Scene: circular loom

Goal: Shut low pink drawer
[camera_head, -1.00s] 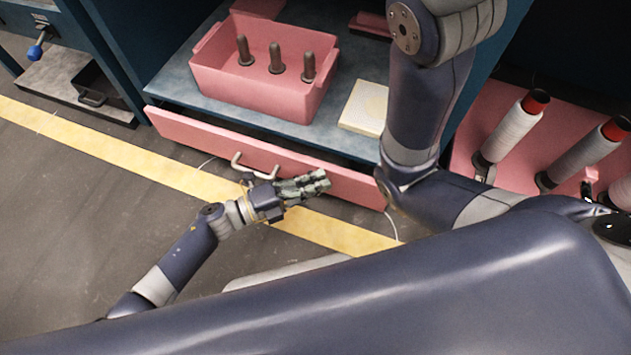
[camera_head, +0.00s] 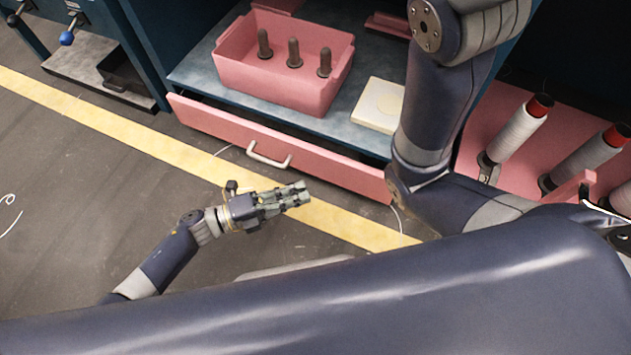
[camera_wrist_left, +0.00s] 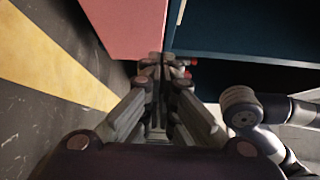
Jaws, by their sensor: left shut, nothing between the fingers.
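The low pink drawer (camera_head: 330,165) sits under the blue-grey shelf in the head view. Its front stands out a little from the cabinet, more at its left end, with a dark gap behind its top edge. Its pale metal handle (camera_head: 270,155) is in the middle of the front. My left gripper (camera_head: 303,194) is shut and empty, in front of the drawer and apart from it, over the yellow floor line. In the left wrist view, the shut fingers (camera_wrist_left: 160,68) point past a pink panel (camera_wrist_left: 128,28), likely the drawer front. My right gripper is not clearly visible.
A pink bin (camera_head: 275,85) with several dark pegs and a cream block (camera_head: 379,104) stand on the shelf (camera_head: 205,72). Thread spools (camera_head: 518,130) on a pink surface are at the right. My other arm crosses the drawer's right end.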

